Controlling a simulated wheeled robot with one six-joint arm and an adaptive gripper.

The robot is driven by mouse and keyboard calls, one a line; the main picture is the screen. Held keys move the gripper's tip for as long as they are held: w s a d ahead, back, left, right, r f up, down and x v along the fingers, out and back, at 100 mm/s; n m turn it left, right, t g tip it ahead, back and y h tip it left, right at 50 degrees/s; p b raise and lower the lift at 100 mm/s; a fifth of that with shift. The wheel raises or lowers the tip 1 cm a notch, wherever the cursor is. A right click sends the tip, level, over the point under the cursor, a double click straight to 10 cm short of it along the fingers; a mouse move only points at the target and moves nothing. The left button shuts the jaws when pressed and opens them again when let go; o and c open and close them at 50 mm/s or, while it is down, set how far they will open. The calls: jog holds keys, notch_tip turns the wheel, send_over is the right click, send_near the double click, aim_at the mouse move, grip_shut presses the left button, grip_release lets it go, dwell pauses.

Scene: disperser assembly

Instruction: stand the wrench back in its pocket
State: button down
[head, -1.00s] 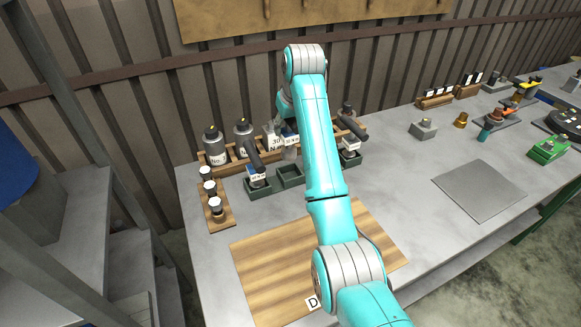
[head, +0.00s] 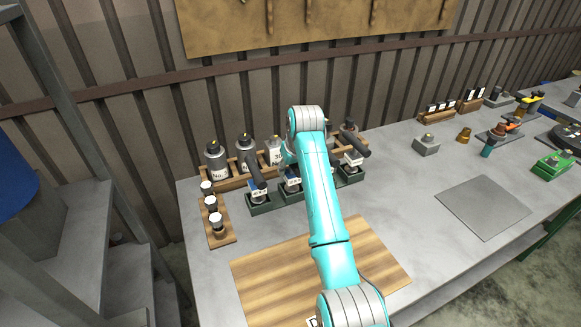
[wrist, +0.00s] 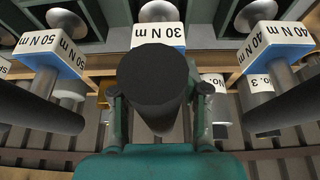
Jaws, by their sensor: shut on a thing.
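My gripper (wrist: 157,98) is shut on the dark round handle of the 30 N m wrench (wrist: 155,75). The wrench's white and blue label (wrist: 158,36) and silver head (wrist: 158,11) lie beyond the handle in the wrist view. In the head view the wrench's label (head: 291,181) is at the middle green pocket (head: 290,197), with my arm partly covering it. The head is at or in that pocket; I cannot tell if it rests on the bottom. My gripper is mostly hidden behind my arm there.
The 50 N m wrench (wrist: 50,50) and 40 N m wrench (wrist: 270,45) stand close on either side in green pockets. Behind is a wooden rack (head: 212,183) with grey bottles. A small wooden holder (head: 219,241) stands left.

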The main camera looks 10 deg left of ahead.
jog(key=c, duration=0.6)
grip_release()
jog(key=v, duration=1.2)
jog(key=shift+a, duration=0.1)
jog(key=shift+r, duration=0.1)
